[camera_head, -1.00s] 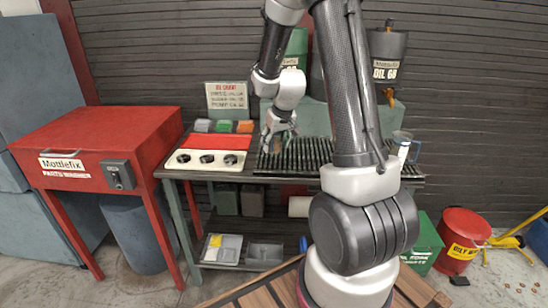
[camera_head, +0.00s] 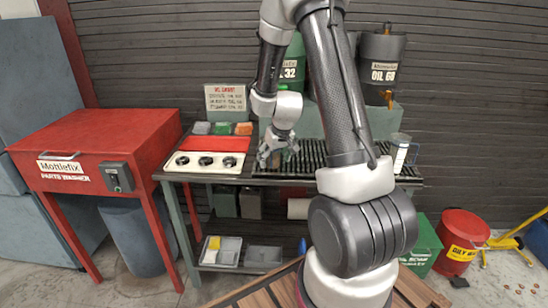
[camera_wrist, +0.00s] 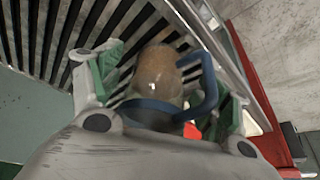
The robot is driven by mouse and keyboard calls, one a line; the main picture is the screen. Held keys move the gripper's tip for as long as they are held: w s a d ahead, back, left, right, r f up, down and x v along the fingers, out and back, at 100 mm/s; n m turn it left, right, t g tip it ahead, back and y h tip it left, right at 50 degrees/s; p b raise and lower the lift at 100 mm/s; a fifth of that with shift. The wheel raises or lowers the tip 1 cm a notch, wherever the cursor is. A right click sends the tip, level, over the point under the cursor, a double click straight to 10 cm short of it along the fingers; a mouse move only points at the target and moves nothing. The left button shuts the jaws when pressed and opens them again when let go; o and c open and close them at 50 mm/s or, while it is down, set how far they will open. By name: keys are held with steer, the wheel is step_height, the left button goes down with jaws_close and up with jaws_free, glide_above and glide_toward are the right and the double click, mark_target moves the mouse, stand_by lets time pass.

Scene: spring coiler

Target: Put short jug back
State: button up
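The short jug (camera_wrist: 157,72) shows in the wrist view as a clear, brownish vessel with a blue rim and blue handle. It lies between the two fingers of my gripper (camera_wrist: 168,92), over the dark slatted rack (camera_wrist: 50,35). The fingers are spread to either side, and a gap shows beside the jug on the left. In the head view my gripper (camera_head: 277,157) is low at the left end of the rack (camera_head: 312,153). The jug is mostly hidden there by the gripper.
A panel with black knobs (camera_head: 206,161) is left of the gripper. A green drum (camera_head: 293,68) and a grey oil drum (camera_head: 384,60) stand behind. A red parts washer (camera_head: 95,150) is at left.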

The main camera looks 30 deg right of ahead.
steer(key=s+a+f+v, duration=0.1)
steer(key=v, duration=1)
steer(key=s+a+v, duration=0.2)
steer(key=v, duration=0.8)
steer(key=s+a+r, duration=0.1)
steer(key=s+r, duration=0.2)
steer(key=s, duration=0.6)
steer(key=s+a+r+n, duration=0.1)
steer(key=s+a+r, duration=0.1)
steer(key=s, duration=0.7)
steer(key=shift+s+a+r, duration=0.3)
steer(key=shift+r, duration=0.55)
